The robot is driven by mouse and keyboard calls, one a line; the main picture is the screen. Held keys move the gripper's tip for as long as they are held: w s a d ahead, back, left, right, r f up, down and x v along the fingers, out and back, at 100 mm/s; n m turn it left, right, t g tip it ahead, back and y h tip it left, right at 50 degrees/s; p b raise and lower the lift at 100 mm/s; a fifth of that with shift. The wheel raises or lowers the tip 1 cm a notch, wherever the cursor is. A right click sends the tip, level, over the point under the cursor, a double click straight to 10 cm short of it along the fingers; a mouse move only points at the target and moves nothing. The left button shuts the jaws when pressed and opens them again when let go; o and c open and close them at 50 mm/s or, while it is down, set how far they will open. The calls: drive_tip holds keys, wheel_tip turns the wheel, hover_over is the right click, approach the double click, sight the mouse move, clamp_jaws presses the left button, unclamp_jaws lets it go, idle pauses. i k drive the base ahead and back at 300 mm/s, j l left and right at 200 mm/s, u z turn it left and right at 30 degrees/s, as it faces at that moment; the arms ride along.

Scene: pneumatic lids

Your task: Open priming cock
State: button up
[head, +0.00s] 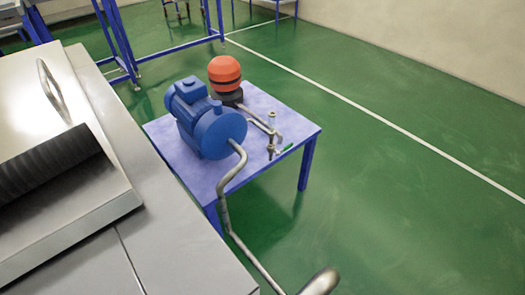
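An orange-capped dark unit (225,72) stands behind the pump. My gripper is not in view.
A bent grey pipe (225,195) runs from the pump down past the table's front. A rounded grey end (320,282) shows at the bottom edge. A grey metal cabinet (80,200) with a black ribbed part (48,163) fills the left. Green floor (400,200) is clear at right.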

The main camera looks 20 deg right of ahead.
sight(289, 146)
drive_tip(key=i+l, duration=0.1)
drive_tip(key=l, duration=0.3)
drive_tip(key=i+l, duration=0.1)
drive_tip(key=l, duration=0.3)
drive_tip(key=i+l, duration=0.4)
drive_tip(key=l, duration=0.15)
drive_tip(key=i+l, duration=0.4)
drive_tip(key=l, duration=0.15)
